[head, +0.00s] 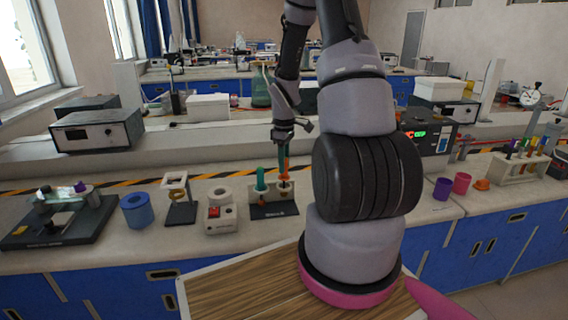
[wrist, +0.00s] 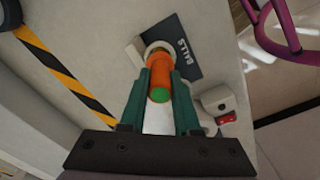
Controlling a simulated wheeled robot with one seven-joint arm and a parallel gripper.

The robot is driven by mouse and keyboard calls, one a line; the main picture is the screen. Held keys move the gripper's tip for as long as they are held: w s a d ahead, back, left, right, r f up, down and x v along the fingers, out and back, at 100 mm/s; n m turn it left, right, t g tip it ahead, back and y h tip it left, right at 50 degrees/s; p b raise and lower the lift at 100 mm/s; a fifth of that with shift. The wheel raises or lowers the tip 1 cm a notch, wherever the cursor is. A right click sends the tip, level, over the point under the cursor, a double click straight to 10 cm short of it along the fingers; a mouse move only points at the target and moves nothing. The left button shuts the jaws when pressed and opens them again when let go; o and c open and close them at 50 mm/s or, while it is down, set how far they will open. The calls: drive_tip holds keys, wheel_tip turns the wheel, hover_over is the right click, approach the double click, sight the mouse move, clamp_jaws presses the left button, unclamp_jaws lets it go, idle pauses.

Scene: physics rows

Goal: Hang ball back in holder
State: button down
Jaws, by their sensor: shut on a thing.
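My gripper (wrist: 160,88) points down, its two green fingers shut on an orange cylindrical piece (wrist: 160,70) with a bright green end. The holder (wrist: 185,48) is a dark plate marked BALLS, with a pale ring just beyond the orange piece. In the head view my gripper (head: 284,160) is over the right part of the holder (head: 274,211). A green-topped piece (head: 260,180) stands upright on the holder's left. No ball shows clearly. I cannot tell whether the orange piece touches the ring or sits in it.
A white box with a red switch (head: 220,217) stands left of the holder. Farther left are a small frame stand (head: 179,200) and a blue cylinder (head: 137,210). Purple and pink cups (head: 461,183) are at right. Bench space right of the holder looks clear, partly hidden by my arm.

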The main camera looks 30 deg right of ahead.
drive_tip(key=shift+f, duration=1.35)
drive_tip(key=shift+c, duration=0.8)
unclamp_jaws()
drive_tip(key=shift+r, duration=0.1)
drive_tip(key=shift+r, duration=3.45)
